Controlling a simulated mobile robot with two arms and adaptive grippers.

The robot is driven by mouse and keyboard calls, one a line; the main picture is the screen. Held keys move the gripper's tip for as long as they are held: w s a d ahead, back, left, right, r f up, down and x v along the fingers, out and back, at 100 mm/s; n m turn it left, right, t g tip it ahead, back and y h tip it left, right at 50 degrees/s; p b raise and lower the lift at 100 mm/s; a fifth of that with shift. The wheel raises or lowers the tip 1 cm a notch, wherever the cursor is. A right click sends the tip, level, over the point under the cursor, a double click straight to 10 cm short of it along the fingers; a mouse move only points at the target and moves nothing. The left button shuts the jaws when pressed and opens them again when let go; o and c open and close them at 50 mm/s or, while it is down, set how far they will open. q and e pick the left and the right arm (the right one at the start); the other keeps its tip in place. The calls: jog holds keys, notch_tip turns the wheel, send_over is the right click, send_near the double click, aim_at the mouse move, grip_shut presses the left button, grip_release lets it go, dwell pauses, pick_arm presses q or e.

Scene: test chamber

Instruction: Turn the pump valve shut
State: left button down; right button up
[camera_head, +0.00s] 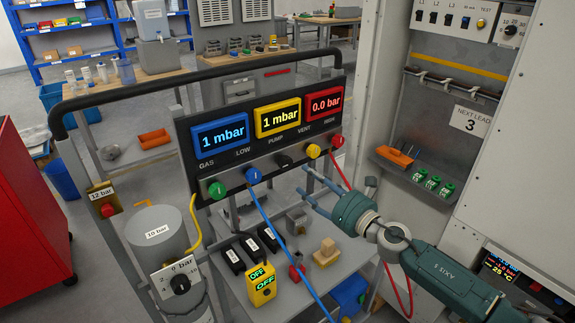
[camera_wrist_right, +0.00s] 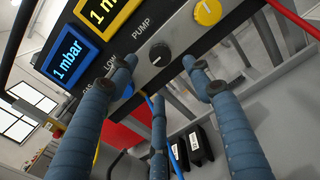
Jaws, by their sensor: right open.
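The pump valve is a black knob (camera_head: 284,161) under the PUMP label on the grey gauge panel (camera_head: 196,161). It also shows in the right wrist view (camera_wrist_right: 160,54), near the top middle. My right gripper (camera_head: 305,187) comes in from the right, just below and right of the knob. Its blue-grey fingers (camera_wrist_right: 158,82) are spread open and empty, with the knob ahead between their tips and apart from them. My left gripper is not in view.
A yellow knob (camera_head: 313,151) and a red knob (camera_head: 337,141) sit right of the pump knob; a blue knob (camera_head: 253,175) and a green knob (camera_head: 217,190) sit left. A blue hose (camera_head: 279,235) and a red hose (camera_head: 345,175) hang close to my right gripper.

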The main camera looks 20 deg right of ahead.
aim_at(288, 164)
jog(key=x, duration=1)
jog(key=shift+w+a, duration=0.15)
jog(key=shift+w, duration=0.05)
